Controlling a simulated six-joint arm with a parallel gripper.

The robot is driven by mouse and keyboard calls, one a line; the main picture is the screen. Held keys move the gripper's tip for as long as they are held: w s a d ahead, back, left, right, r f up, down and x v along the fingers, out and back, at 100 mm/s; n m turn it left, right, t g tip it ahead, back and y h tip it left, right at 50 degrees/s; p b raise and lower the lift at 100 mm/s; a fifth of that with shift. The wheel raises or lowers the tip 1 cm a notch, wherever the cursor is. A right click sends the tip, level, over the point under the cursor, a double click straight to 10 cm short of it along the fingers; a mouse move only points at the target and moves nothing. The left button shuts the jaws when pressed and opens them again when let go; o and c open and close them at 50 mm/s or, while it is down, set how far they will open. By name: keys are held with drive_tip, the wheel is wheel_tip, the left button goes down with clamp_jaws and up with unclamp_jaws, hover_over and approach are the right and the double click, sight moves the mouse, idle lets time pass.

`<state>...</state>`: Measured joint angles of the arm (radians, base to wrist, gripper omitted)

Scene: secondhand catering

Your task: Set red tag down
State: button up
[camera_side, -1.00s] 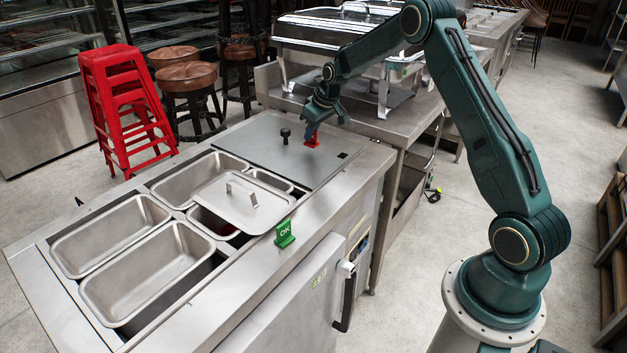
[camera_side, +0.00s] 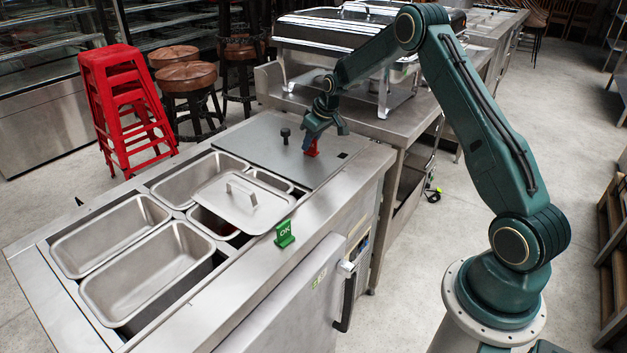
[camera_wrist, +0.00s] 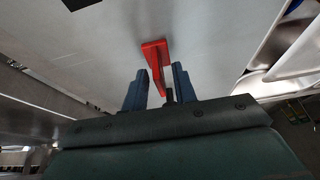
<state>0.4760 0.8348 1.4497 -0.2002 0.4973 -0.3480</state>
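The red tag (camera_side: 312,149) is at the flat grey metal cover (camera_side: 265,150) at the far end of the counter, close to its right edge. My gripper (camera_side: 309,142) is directly over the tag, pointing down. In the wrist view the red tag (camera_wrist: 155,55) reaches up between the two blue fingers of my gripper (camera_wrist: 160,82). The fingers are apart, with a narrow gap showing beside the tag, closer on the right. The tag's foot appears to rest on the cover; its lower contact is hard to see exactly.
A black knob (camera_side: 285,134) stands on the cover left of the tag. A green OK tag (camera_side: 284,234) stands on the counter's front rim. A lid (camera_side: 243,203) lies over the pans, beside open pans (camera_side: 148,271). A chafing dish (camera_side: 330,38) stands behind.

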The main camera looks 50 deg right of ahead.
drive_tip(key=shift+r, duration=0.15)
drive_tip(key=v, duration=1.2)
idle(0.4)
drive_tip(key=s+a+r, duration=1.3)
drive_tip(key=s+a, duration=0.1)
drive_tip(key=a, duration=0.2)
drive_tip(key=s+a+f, duration=0.1)
drive_tip(key=s+a, duration=0.3)
drive_tip(key=s, duration=0.6)
drive_tip(key=s+a+t, duration=0.1)
drive_tip(key=s+a, duration=0.3)
drive_tip(key=s, duration=0.6)
drive_tip(key=shift+s+f, duration=0.25)
drive_tip(key=shift+f, duration=0.1)
